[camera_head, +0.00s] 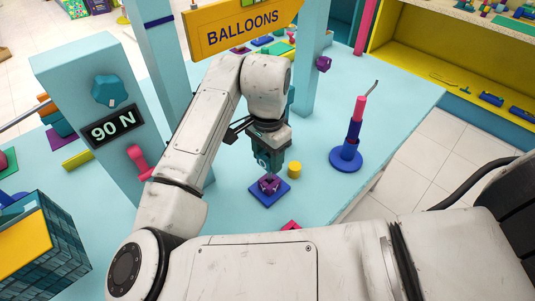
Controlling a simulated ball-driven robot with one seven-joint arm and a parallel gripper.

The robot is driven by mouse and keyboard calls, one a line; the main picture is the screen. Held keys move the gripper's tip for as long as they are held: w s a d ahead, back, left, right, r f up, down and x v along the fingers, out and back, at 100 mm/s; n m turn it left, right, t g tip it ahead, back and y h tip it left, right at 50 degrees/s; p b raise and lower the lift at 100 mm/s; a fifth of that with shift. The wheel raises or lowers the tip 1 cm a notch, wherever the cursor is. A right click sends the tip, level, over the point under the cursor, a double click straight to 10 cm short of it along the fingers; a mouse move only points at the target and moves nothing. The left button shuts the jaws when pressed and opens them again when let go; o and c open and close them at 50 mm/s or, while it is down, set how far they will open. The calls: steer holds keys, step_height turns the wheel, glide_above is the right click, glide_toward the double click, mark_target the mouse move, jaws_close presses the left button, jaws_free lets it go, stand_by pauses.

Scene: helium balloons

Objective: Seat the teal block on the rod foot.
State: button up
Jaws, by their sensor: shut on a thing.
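My gripper (268,174) points down over a square blue plate (267,200) on the light-blue counter. It is shut on what seems to be the teal block (265,161), a dark teal shape with a pale ring mark, though it blends with the fingers. A purple piece (269,185) sits on the middle of the plate, directly under the fingertips; this looks like the rod foot. I cannot tell whether the teal block touches it. The fingers and the block hide part of the purple piece.
A small yellow cylinder (294,170) stands close right of my gripper. Farther right is a round blue base (345,159) with a stacked blue and pink post.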

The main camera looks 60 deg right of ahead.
mark_target(268, 167)
steer(key=shift+f+b, duration=1.45)
steer(key=shift+f, duration=0.8)
steer(key=o, duration=1.2)
steer(key=shift+c, duration=0.2)
steer(key=shift+r, duration=0.1)
step_height(268, 167, up, 11)
